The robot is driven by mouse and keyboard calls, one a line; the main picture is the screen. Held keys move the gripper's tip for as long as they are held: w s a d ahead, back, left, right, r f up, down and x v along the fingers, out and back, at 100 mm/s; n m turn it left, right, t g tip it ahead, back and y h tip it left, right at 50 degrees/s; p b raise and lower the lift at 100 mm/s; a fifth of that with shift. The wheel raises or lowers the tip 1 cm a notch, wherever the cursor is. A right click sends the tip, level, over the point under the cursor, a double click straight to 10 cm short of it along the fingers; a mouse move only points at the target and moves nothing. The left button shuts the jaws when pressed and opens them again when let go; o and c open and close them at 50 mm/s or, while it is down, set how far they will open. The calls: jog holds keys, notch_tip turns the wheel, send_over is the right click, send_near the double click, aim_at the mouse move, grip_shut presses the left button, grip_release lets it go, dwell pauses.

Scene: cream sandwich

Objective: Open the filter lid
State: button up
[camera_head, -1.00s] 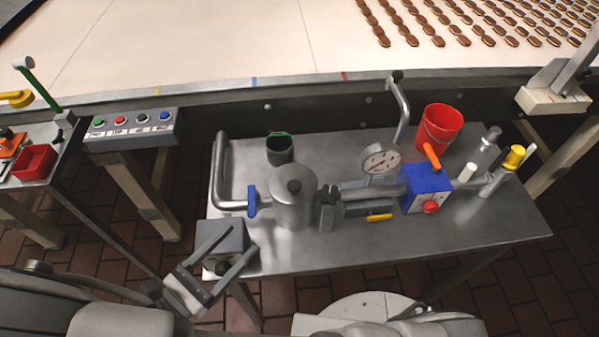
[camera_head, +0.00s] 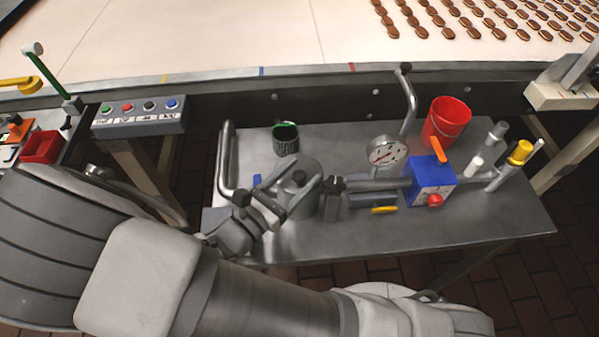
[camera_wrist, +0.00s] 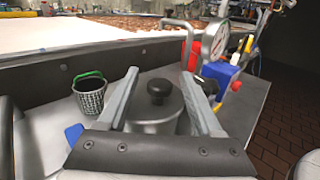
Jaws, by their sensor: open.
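The filter is a grey metal canister, and its round lid (camera_wrist: 155,103) lies closed on top with a dark knob (camera_wrist: 158,91) in the middle. The lid and knob (camera_head: 299,177) also show in the head view, partly covered by my gripper. My gripper (camera_wrist: 160,75) is open and empty. In the wrist view its two fingers reach forward on either side of the knob, with a gap on each side. In the head view my gripper (camera_head: 284,188) is over the left and front of the canister. Whether the fingers touch the lid cannot be told.
A dark mesh basket (camera_head: 286,145) with a green handle stands behind the filter on the metal table (camera_head: 420,222). A blue valve handle (camera_wrist: 74,134) is left of the filter. A gauge (camera_head: 387,152), blue box (camera_head: 428,182) and red bucket (camera_head: 446,122) are to the right.

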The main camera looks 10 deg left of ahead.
jog(key=shift+w+d, duration=0.1)
grip_shut()
dwell(0.3)
dwell(1.1)
